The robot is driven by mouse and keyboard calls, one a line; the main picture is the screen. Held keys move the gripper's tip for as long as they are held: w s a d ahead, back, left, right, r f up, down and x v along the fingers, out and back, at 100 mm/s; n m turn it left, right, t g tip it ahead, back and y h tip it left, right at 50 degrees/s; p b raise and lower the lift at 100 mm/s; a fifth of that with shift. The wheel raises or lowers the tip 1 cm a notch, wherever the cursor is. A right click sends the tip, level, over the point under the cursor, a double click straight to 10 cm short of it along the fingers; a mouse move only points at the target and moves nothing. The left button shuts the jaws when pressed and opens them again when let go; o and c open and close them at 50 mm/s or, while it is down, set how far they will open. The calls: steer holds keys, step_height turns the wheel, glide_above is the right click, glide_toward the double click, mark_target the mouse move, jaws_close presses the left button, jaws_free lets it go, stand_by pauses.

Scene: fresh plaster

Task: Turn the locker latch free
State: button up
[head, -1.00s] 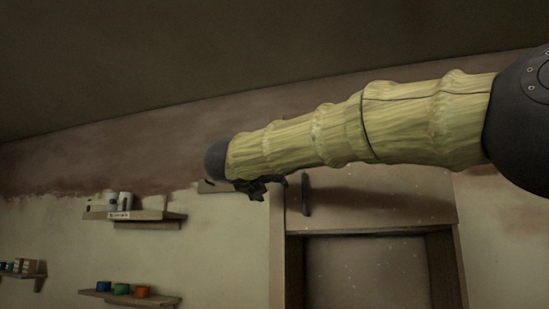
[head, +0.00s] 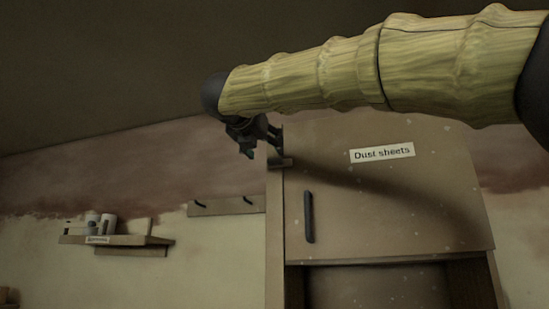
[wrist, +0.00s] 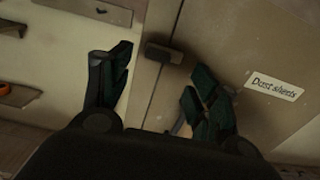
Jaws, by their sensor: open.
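The locker (head: 400,210) is a beige cabinet with a door marked "Dust sheets". A small dark latch (head: 280,162) sits at the door's upper left edge, across the seam with the frame. In the wrist view the latch (wrist: 163,52) is a dark bar just beyond my fingertips, in the gap between them. My gripper (head: 248,136) is just above and left of the latch in the head view. In the wrist view its two dark green fingers (wrist: 160,68) are spread, with nothing held. I cannot tell whether either finger touches the latch.
A dark vertical handle (head: 309,217) is on the door below the latch. A label (head: 382,153) is to its upper right. A hook rail (head: 226,205) and a shelf with containers (head: 115,240) are on the wall at left. An open recess (head: 380,285) lies below the door.

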mark_target(273, 159)
steer(key=p+x, duration=0.2)
steer(key=x, duration=0.6)
steer(key=shift+w+a+f, duration=0.1)
steer(key=shift+w+f, duration=0.05)
steer(key=shift+w, duration=0.15)
steer(key=shift+s, duration=0.1)
steer(key=c, duration=1)
